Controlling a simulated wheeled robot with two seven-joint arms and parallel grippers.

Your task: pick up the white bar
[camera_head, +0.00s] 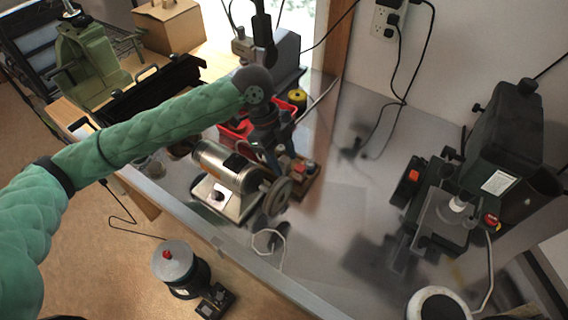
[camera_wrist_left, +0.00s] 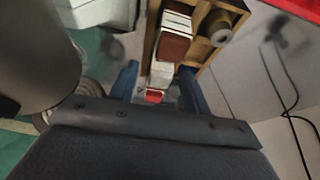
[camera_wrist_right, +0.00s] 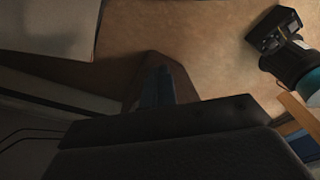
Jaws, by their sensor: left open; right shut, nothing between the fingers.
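My left gripper (camera_head: 279,160) is open and points down over a small wooden tray (camera_head: 308,189) behind the bench grinder. In the left wrist view its two blue fingers (camera_wrist_left: 158,88) stand apart. A white bar (camera_wrist_left: 161,73) shows in the tray, in line with the gap between the fingers. I cannot tell whether the fingers reach down around it. A reddish-brown bar (camera_wrist_left: 174,48) and another pale bar (camera_wrist_left: 176,21) lie beyond it, and a small red piece (camera_wrist_left: 155,95) nearer. My right gripper (camera_wrist_right: 157,88) is shut and empty, away from the bench top, and shows only in its own wrist view.
The bench grinder (camera_head: 228,176) stands close in front of the tray. A red bin (camera_head: 233,134) is just behind. A green vise (camera_head: 95,62) is at the far left, a drill-press-like machine (camera_head: 490,170) at the right. The middle of the metal bench top (camera_head: 335,215) is clear.

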